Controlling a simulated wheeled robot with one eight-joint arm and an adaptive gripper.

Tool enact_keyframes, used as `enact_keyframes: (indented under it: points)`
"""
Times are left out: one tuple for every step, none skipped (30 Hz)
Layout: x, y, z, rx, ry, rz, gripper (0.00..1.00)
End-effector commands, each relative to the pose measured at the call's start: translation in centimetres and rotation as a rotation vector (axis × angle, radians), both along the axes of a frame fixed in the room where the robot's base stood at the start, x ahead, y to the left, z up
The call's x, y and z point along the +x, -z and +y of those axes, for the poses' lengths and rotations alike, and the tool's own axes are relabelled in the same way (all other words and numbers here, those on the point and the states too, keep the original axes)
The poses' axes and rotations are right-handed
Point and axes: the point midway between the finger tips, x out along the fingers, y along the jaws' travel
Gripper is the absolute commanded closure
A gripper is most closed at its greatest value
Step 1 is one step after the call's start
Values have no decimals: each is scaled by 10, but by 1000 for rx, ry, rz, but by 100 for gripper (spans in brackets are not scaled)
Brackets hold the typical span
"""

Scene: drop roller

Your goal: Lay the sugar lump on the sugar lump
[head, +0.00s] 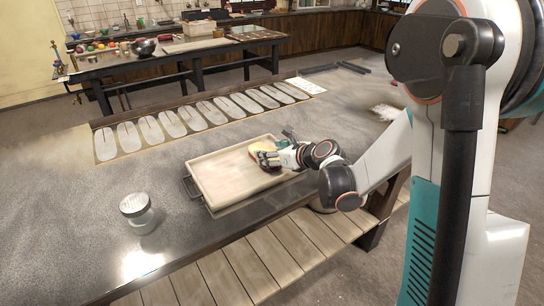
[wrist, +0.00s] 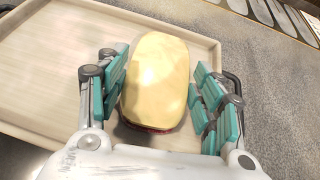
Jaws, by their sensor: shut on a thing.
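A pale yellow, rounded oblong block (wrist: 157,75) with a reddish underside is between the teal-padded fingers of my gripper (wrist: 162,90) in the wrist view. In the head view the same yellow block (head: 258,147) shows at the right end of a pale wooden tray (head: 225,182), partly hidden by my gripper (head: 268,158). My gripper is shut on this block, low over or at the tray floor; I cannot tell whether the block touches the tray. I see no clear sugar lump, and cannot tell whether the block is one.
The tray has raised rims and dark handles, and its left part is bare. A glass jar with a perforated lid (head: 134,204) stands to its left on the grey counter. A row of pale oval shapes (head: 200,115) lies behind. Open counter lies between.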

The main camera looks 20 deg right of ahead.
Motion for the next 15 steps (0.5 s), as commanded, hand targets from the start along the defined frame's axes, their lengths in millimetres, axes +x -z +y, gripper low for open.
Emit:
enact_keyframes:
  points:
    - [0, 1, 0, 0, 0, -1, 83]
    - [0, 0, 0, 0, 0, -1, 83]
    - [0, 0, 0, 0, 0, 0, 83]
    - [0, 0, 0, 0, 0, 0, 83]
    - [0, -1, 0, 0, 0, 0, 83]
    - [0, -1, 0, 0, 0, 0, 83]
    - [0, 0, 0, 0, 0, 0, 83]
    - [0, 1, 0, 0, 0, 0, 83]
    - [0, 2, 0, 0, 0, 0, 83]
    - [0, 3, 0, 0, 0, 0, 83]
    - [0, 3, 0, 0, 0, 0, 37]
    - [0, 3, 0, 0, 0, 0, 28]
    - [0, 2, 0, 0, 0, 0, 21]
    - [0, 2, 0, 0, 0, 0, 19]
    - [0, 2, 0, 0, 0, 0, 19]
